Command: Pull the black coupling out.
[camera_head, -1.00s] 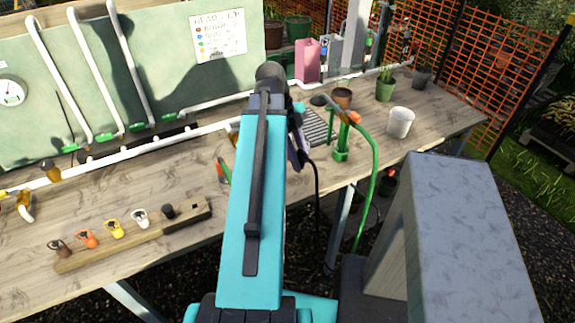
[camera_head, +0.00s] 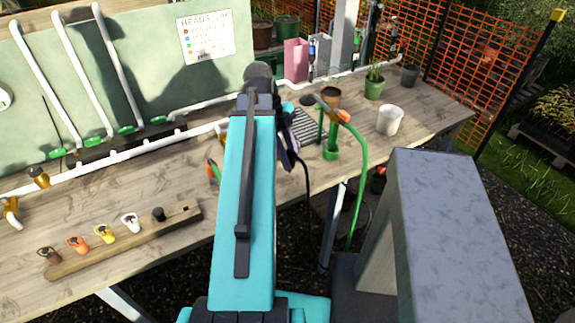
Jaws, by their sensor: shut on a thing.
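A small black cylindrical piece (camera_head: 158,213), which looks like the black coupling, stands near the right end of the wooden rail (camera_head: 120,247) on the bench. My teal arm (camera_head: 247,200) reaches up and away across the middle of the picture. A white piece (camera_head: 131,223), a yellow one (camera_head: 104,234), an orange one (camera_head: 77,245) and a brown one (camera_head: 49,255) stand along the rail to the left of the black piece.
White pipes with green fittings (camera_head: 126,129) run along the green back panel (camera_head: 155,60). Right of my arm are a dark tool with a cable (camera_head: 287,145), a green stand with a hose (camera_head: 331,152) and a white pot (camera_head: 390,120).

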